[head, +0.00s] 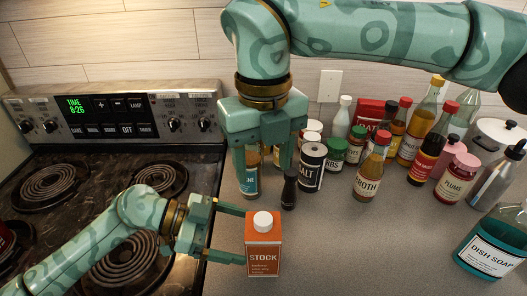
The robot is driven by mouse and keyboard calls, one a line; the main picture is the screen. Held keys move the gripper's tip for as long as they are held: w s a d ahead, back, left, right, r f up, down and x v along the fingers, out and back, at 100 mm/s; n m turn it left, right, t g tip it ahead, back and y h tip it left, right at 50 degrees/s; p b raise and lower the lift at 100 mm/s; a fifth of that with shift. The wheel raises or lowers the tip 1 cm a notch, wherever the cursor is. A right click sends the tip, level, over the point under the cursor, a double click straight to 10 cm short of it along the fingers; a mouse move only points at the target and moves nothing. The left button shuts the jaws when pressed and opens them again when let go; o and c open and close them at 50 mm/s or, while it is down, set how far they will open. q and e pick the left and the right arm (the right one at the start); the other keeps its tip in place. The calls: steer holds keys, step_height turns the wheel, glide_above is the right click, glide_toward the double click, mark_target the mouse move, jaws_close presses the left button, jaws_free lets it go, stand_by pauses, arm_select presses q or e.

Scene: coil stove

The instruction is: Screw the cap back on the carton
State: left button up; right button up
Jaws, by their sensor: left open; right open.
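The orange carton (263,256), labelled STOCK, stands upright on the grey counter beside the stove. A white cap (263,222) sits on top of it; I cannot tell whether it is screwed tight or just resting there. My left gripper (244,236) is open at the carton's left side, its fingers pointing right; one tip is near the carton's upper left edge and one lower down. I cannot tell whether they touch it. My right gripper (264,172) is open and empty, pointing down, above and behind the carton, in front of some bottles.
A dark pepper mill (289,190) and a salt canister (311,168) stand right of my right gripper. Several jars and bottles crowd the back right. A broth bottle (370,176) and dish soap (490,255) stand further right. The counter right of the carton is clear. The coil stove (95,165) is at left.

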arm_select(q)
steer(key=v, duration=0.9)
steer(key=shift+a, duration=0.4)
steer(key=shift+r, duration=0.1)
